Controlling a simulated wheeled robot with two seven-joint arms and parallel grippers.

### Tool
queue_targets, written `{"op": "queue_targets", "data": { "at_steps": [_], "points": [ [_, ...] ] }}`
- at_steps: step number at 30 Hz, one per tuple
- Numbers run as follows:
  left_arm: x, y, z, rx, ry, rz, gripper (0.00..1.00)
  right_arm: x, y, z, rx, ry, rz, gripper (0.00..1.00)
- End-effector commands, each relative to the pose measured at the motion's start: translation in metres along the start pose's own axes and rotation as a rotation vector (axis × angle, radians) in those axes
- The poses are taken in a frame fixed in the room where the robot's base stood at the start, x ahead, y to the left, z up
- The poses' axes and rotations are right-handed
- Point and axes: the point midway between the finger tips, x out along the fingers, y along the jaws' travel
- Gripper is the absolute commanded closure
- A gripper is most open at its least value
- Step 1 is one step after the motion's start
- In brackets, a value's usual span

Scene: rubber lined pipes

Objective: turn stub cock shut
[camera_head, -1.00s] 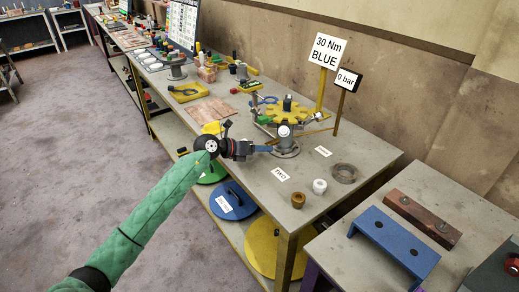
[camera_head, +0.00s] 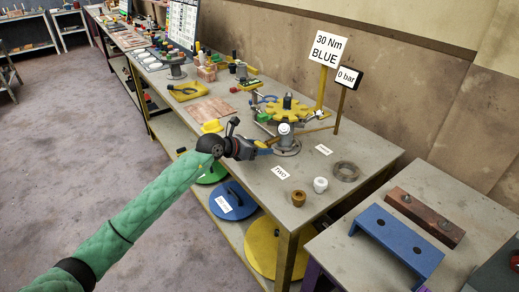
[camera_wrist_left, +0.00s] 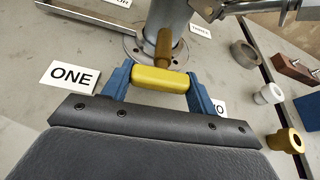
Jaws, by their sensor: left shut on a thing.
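The stub cock is on a short grey upright pipe stub (camera_head: 284,140), which stands on a round bolted flange on the bench. In the left wrist view, its yellow handle (camera_wrist_left: 161,80) is a short crossbar on a brass stem (camera_wrist_left: 163,48) in front of the grey pipe (camera_wrist_left: 167,16). My left gripper (camera_wrist_left: 160,88) has its blue fingers at the two ends of the yellow bar and is shut on it. In the head view, my left gripper (camera_head: 266,151) reaches the stub from the left, and the handle is mostly hidden. My right gripper is not in view.
A card reading ONE (camera_wrist_left: 70,76) and a TWO card (camera_head: 281,173) lie by the flange. A brass fitting (camera_head: 298,198), a white fitting (camera_head: 320,185) and a grey ring (camera_head: 345,171) stand to the right. A gauge sign reads 0 bar (camera_head: 347,78). A yellow toothed wheel (camera_head: 287,109) is behind.

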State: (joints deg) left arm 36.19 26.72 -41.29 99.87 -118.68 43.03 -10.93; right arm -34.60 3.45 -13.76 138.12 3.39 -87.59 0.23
Motion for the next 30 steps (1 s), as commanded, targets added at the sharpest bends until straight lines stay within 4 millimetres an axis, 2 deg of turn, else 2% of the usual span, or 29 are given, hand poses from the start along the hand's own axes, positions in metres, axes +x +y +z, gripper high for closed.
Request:
{"op": "queue_targets", "data": {
  "at_steps": [10,23,24,27,30],
  "points": [
    [0.000,0.001,-0.001,0.100,0.001,0.042,0.65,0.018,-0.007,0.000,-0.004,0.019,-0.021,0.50],
    [0.000,0.001,-0.001,0.109,0.002,0.046,0.65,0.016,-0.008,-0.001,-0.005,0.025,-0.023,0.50],
    [0.000,0.001,-0.001,0.109,0.002,0.046,0.36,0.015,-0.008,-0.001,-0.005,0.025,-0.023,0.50],
    [0.000,0.001,-0.001,0.109,0.002,0.046,0.20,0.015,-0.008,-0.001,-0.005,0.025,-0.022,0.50],
    [0.000,0.000,-0.001,0.109,0.001,0.046,0.20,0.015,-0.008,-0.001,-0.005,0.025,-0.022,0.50]
  ]
}}
